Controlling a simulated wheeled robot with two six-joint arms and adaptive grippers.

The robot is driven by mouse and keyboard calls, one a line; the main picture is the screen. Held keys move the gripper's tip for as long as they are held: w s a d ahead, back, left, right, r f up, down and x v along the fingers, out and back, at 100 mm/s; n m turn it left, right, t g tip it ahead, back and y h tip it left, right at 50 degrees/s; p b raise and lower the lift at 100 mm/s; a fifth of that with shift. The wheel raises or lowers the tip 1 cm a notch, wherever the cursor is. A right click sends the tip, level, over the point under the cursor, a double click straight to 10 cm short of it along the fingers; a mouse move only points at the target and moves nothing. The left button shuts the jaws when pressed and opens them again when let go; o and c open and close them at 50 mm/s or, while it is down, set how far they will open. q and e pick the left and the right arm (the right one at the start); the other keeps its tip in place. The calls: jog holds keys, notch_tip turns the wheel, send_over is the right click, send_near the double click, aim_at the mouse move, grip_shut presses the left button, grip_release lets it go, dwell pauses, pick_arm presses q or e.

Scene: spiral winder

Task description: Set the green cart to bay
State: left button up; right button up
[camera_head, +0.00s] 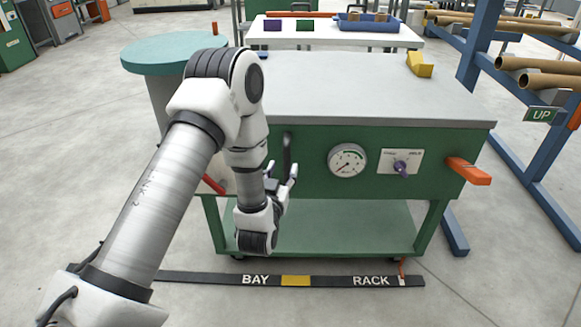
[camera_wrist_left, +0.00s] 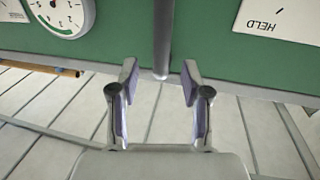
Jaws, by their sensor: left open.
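The green cart (camera_head: 318,150) has a grey top and an open lower shelf. It stands behind a dark floor strip (camera_head: 330,281) marked BAY on the left and RACK on the right. My left gripper (camera_head: 283,182) is open at the handle. In the wrist view its fingertips (camera_wrist_left: 159,72) are on either side of the bar's end, apart from it. My right gripper is not shown.
A round teal-topped stand (camera_head: 172,52) is at the left. A blue rack (camera_head: 483,45) with tubes stands right. Floor in front is clear.

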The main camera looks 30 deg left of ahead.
aim_at(285, 160)
pick_arm(q)
jog(key=x, duration=0.6)
jog(key=shift+b, duration=0.3)
grip_shut()
jog(key=shift+a, duration=0.1)
